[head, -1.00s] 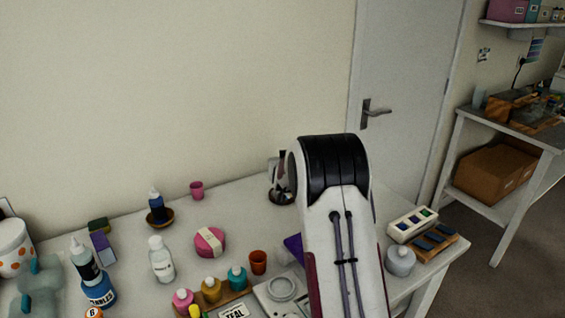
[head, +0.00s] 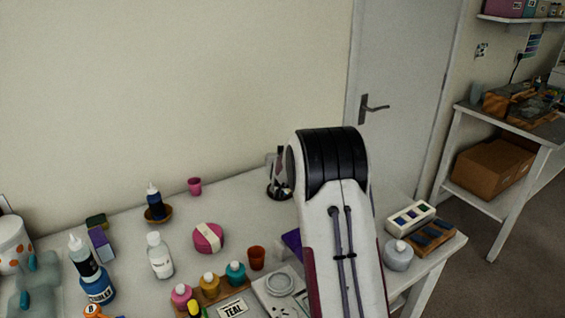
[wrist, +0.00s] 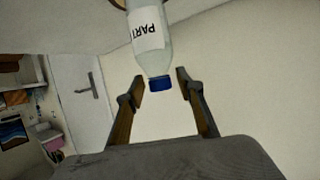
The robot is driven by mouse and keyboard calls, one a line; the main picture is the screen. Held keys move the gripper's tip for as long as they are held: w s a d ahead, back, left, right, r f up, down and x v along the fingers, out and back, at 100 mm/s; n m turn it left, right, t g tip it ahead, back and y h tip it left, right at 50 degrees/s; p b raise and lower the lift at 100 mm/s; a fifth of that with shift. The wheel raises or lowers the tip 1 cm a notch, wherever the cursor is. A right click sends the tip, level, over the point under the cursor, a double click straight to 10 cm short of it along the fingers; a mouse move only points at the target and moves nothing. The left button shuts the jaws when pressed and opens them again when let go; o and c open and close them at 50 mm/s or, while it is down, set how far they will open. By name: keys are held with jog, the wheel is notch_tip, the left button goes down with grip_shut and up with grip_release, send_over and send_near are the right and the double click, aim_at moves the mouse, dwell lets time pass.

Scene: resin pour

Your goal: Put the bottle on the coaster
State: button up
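The bottle (wrist: 149,38) is clear with a blue cap and a white label reading "PART". It appears upside down in the wrist view, its base cut off by the top edge. My gripper (wrist: 161,77) is open, with its two fingers either side of the cap and gaps showing on both sides. I cannot make out this bottle in the head view, where my arm covers part of the table. A brown curved rim (wrist: 118,4) shows beside the bottle at the top of the wrist view; I cannot tell if it is the coaster.
Paint pots (head: 209,286), an orange cup (head: 257,258) and a grey jar (head: 398,256) stand near my arm.

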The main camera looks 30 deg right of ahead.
jog(key=v, duration=1.1)
jog(key=shift+s+a, duration=0.15)
jog(key=shift+a, duration=0.05)
dwell(0.6)
jog(key=shift+r, duration=0.1)
jog(key=s+a+r+n+g+y, duration=0.1)
jog(key=s+a+r+n+y, duration=0.15)
jog(key=s+a, duration=0.7)
jog(key=s+a+r+n+g+y, duration=0.15)
jog(key=s+a+r, duration=0.25)
jog(key=s+a, duration=0.5)
jog(key=s+a+f+g, duration=0.1)
jog(key=s+a, duration=0.2)
jog(key=s, duration=0.4)
jog(key=s+a+f+n+g+y, duration=0.1)
jog(key=s+a, duration=0.2)
jog(key=s, duration=0.5)
jog(key=s+a+f+g+y, duration=0.1)
jog(key=s+a+g, duration=0.1)
jog(key=s, duration=0.6)
jog(key=shift+s+a, duration=0.15)
jog(key=shift+a, duration=0.3)
